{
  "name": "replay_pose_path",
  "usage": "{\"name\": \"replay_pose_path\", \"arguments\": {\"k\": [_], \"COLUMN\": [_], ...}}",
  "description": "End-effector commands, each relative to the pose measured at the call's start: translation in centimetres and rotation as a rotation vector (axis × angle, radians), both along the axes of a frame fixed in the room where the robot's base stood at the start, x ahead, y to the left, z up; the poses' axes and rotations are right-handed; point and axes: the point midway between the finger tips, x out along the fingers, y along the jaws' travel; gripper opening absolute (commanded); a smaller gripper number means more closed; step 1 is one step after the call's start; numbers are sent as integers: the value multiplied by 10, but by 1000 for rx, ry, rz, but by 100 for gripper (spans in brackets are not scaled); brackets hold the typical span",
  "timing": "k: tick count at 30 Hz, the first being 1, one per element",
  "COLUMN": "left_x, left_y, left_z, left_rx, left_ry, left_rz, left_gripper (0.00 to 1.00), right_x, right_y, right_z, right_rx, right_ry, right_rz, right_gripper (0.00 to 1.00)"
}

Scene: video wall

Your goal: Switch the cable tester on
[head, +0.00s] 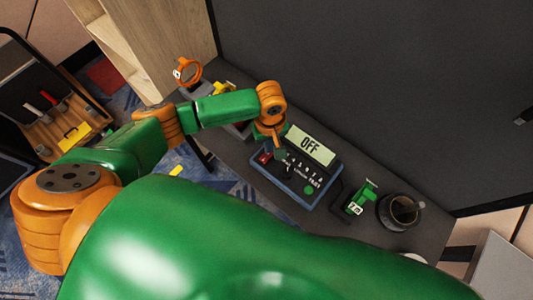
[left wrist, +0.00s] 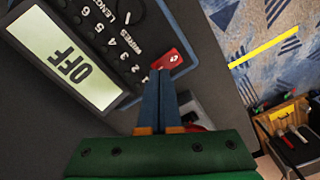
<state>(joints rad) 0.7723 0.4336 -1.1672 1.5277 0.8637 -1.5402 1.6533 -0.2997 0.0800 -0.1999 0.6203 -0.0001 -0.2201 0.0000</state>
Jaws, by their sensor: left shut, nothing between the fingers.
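The cable tester (head: 322,180) is a dark box with a blue edge on the dark desk. Its screen (head: 311,145) reads OFF, also in the left wrist view (left wrist: 66,56). A red switch (left wrist: 168,60) sits at the tester's corner; it shows small in the head view (head: 264,157). My left gripper (head: 279,152) is shut and empty. In the left wrist view its blue fingers (left wrist: 160,85) point at the red switch, with the tips close below it. I cannot tell whether they touch. My right gripper is not in view.
A dark mug (head: 401,211) and a green device (head: 361,198) stand right of the tester. An orange ring-shaped item (head: 187,71) is at the desk's far left end. A dark panel (head: 370,80) rises behind. A wooden tray of tools (head: 62,126) stands off to the left.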

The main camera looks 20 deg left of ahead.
Motion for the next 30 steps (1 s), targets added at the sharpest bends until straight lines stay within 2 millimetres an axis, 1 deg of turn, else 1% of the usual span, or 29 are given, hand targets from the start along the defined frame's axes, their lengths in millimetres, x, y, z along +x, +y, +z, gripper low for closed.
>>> {"name": "replay_pose_path", "arguments": {"k": [14, 30], "left_x": [0, 0], "left_y": [0, 0], "left_z": [0, -8], "left_rx": [0, -1], "left_ry": [0, -1], "left_rz": [0, 1], "left_gripper": [0, 0], "right_x": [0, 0], "right_y": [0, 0], "right_z": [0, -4], "right_rx": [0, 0], "right_ry": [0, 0], "right_rz": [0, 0], "right_gripper": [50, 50]}}
